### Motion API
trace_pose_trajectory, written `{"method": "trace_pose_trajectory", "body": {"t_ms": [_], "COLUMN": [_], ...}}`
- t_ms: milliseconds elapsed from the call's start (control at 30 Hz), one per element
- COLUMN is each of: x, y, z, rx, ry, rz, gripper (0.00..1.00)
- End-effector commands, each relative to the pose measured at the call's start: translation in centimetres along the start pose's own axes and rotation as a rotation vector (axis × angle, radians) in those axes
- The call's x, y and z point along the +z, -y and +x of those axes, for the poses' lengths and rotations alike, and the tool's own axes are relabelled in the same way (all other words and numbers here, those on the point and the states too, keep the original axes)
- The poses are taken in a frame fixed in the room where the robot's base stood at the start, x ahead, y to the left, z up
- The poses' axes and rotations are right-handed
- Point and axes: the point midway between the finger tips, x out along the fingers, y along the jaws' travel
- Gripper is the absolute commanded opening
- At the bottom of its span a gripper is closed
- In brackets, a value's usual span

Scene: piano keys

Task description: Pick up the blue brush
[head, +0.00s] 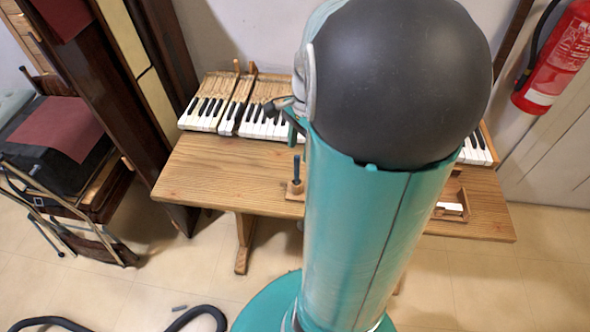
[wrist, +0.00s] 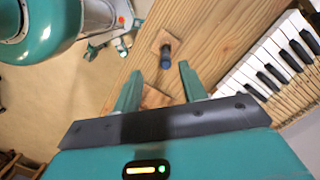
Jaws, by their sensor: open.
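The blue brush (wrist: 166,58) stands upright on a small square wooden block (wrist: 158,42) on the wooden table. In the head view the brush (head: 296,170) shows as a thin dark blue stick left of my arm. My gripper (wrist: 161,71) is open and empty, its two teal fingers on either side of the brush's line in the wrist view. The brush appears just beyond the fingertips, and I see no contact. In the head view my gripper (head: 289,113) is partly hidden by my arm, above and behind the brush.
Piano keys (head: 215,108) lie along the back of the wooden table (head: 215,170). A small wooden box (head: 452,206) sits on the right part of the table. A chair with dark items (head: 50,140) is at left, and a fire extinguisher (head: 555,55) hangs at right. The table's left part is clear.

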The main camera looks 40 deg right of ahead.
Motion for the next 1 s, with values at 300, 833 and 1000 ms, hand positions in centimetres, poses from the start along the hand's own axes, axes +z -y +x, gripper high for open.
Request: {"method": "trace_pose_trajectory", "body": {"t_ms": [300,833,1000], "x": [0.0,-0.3,-0.3], "y": [0.1,0.8,0.8], "z": [3.4,8.2,8.2], "rx": [0.0,-0.002,-0.001], "ry": [0.0,-0.001,-0.001], "rz": [-0.001,-0.001,-0.001], "gripper": [0.42,0.42,0.24]}}
